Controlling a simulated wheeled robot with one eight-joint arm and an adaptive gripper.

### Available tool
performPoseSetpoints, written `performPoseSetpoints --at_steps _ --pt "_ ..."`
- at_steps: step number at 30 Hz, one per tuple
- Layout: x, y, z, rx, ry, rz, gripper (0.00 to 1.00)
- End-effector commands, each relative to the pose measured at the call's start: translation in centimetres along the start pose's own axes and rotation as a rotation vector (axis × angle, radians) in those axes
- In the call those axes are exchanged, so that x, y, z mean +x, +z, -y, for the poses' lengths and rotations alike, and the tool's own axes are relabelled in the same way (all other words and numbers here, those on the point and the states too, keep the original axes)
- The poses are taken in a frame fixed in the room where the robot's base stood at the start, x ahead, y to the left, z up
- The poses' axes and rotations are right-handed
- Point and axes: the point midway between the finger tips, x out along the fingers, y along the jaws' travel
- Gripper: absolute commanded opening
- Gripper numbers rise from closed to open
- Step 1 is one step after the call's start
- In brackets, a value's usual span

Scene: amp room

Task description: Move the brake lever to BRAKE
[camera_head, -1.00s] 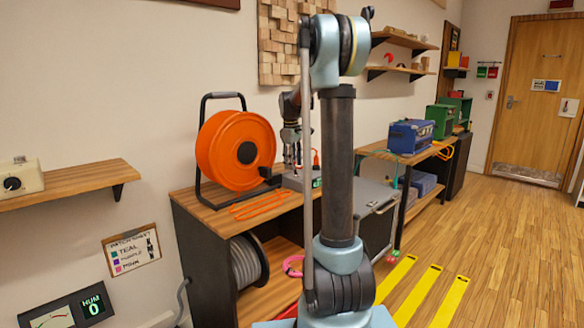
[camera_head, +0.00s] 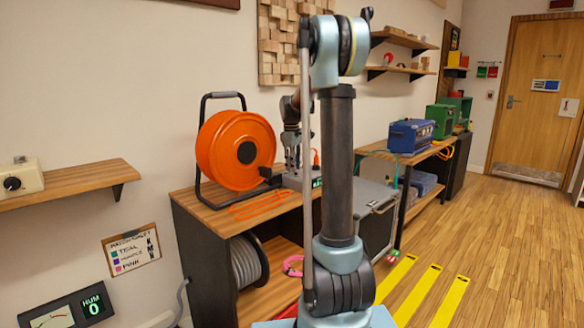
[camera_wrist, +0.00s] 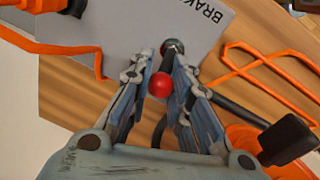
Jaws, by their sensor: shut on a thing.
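The brake lever is a short dark shaft with a red ball knob (camera_wrist: 161,85), rising from a grey plate (camera_wrist: 130,30) in the wrist view. The plate carries black lettering (camera_wrist: 205,10), partly cut off, that reads as BRAKE, near the shaft's base. My gripper (camera_wrist: 164,65) has its two fingers on either side of the lever, shut on it around the knob. In the head view my gripper (camera_head: 292,160) is beside the orange reel, over the bench top; the lever is hidden there.
A large orange cable reel (camera_head: 235,148) on a black stand is left of my gripper. An orange cord (camera_head: 258,208) lies on the wooden bench; its loops also show in the wrist view (camera_wrist: 262,66). A small green display (camera_head: 317,183) is close by. The floor at right is open.

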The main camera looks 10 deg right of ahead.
Motion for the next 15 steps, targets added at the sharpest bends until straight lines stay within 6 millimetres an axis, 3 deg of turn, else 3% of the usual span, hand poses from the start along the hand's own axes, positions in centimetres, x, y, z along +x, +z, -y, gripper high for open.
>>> performPoseSetpoints --at_steps 15 --pt "-0.4 1.8 0.5 0.037 0.077 -0.304 0.00"
